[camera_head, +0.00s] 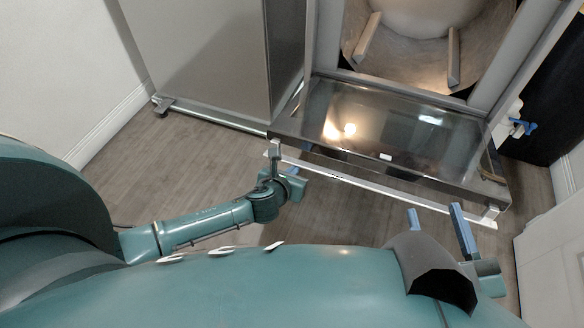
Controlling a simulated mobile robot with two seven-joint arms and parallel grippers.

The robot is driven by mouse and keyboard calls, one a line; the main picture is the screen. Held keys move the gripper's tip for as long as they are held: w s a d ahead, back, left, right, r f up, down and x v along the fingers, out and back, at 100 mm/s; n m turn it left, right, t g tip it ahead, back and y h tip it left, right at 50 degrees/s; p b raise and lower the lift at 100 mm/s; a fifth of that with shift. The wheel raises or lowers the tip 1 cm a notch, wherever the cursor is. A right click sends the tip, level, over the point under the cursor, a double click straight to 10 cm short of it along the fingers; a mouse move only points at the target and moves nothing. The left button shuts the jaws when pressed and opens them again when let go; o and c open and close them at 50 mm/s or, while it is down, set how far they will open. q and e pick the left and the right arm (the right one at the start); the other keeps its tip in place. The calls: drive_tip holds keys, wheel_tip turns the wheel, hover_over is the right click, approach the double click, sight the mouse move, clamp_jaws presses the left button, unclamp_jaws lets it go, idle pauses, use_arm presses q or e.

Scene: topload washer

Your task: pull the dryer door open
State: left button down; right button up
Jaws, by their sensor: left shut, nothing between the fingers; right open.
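The dryer (490,55) stands at the top right, with its lit interior and rounded drum (415,15) in view. Its door (385,135), a dark glass panel in a frame, extends from the front of the opening towards me and looks folded down. My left gripper (291,172) is shut and empty, just in front of the door's near left corner; I cannot tell whether it touches the door. My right gripper (438,220) is open and empty, in front of the door's near right part. Its base is partly hidden by my own body.
A grey appliance (215,50) stands left of the dryer. A white wall (60,60) is at the left and a white panel (555,250) at the right. A small blue item (521,127) is right of the dryer. Wooden floor (185,165) is clear at the left.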

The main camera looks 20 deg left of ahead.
use_arm(q)
drive_tip(key=r+p, duration=0.2)
drive_tip(key=r, duration=0.1)
drive_tip(key=r+p, duration=0.1)
drive_tip(key=shift+w+r+p, duration=0.2)
drive_tip(key=shift+w+p, duration=0.15)
drive_tip(key=shift+r+p, duration=0.25)
drive_tip(key=shift+p, duration=0.1)
use_arm(e)
drive_tip(key=g+h, duration=0.1)
drive_tip(key=d+m+g, duration=0.1)
drive_tip(key=h, duration=0.1)
drive_tip(key=shift+s+d+f+m+g+h, duration=0.25)
drive_tip(key=shift+d+f+m+g+h, duration=0.05)
drive_tip(key=shift+d+g, duration=0.1)
drive_tip(key=shift+a, duration=0.1)
